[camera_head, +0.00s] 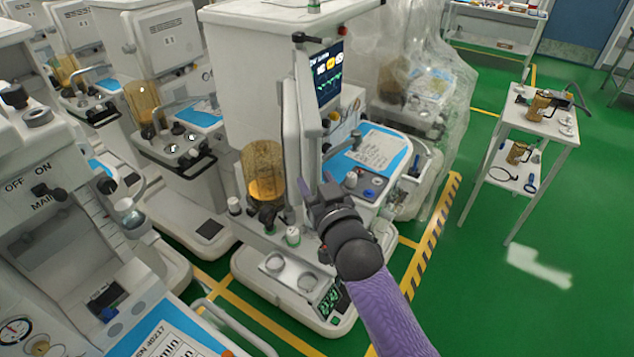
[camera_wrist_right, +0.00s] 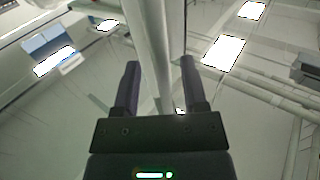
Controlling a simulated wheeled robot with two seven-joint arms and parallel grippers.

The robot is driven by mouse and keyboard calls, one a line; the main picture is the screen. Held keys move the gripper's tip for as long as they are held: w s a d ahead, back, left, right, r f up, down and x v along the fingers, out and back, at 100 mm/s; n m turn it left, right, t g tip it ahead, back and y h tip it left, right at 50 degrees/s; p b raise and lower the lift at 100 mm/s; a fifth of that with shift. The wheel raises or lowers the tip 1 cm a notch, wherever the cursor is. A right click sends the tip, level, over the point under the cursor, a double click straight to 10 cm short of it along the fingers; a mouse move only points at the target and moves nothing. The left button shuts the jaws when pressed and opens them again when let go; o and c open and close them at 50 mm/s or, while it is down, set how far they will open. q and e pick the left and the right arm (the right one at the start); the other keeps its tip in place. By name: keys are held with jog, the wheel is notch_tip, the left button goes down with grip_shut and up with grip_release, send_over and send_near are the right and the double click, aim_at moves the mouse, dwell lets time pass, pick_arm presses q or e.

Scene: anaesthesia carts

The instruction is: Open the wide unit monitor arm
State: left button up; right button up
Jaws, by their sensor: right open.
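The wide unit (camera_head: 240,70) is a white anaesthesia machine in the middle of the head view. Its monitor screen (camera_head: 328,75) is lit and faces right. A tall, narrow white panel (camera_head: 291,135), perhaps part of the monitor arm, stands upright at the screen's left. My right gripper (camera_head: 318,190) is open near the lower end of this panel. In the right wrist view, a pale upright edge (camera_wrist_right: 152,50) shows between the two open fingers (camera_wrist_right: 160,85). I cannot tell whether the fingers touch it. My left gripper is out of view.
More white carts crowd the left, one marked ON and OFF (camera_head: 40,190). A plastic-covered unit (camera_head: 425,90) stands behind. A white trolley (camera_head: 545,125) stands right; green floor (camera_head: 480,290) is open there.

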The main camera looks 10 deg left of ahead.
jog(key=shift+s, duration=0.1)
jog(key=p+v, duration=0.1)
jog(key=v, duration=0.8)
jog(key=shift+s+d, duration=0.25)
jog(key=shift+d, duration=0.05)
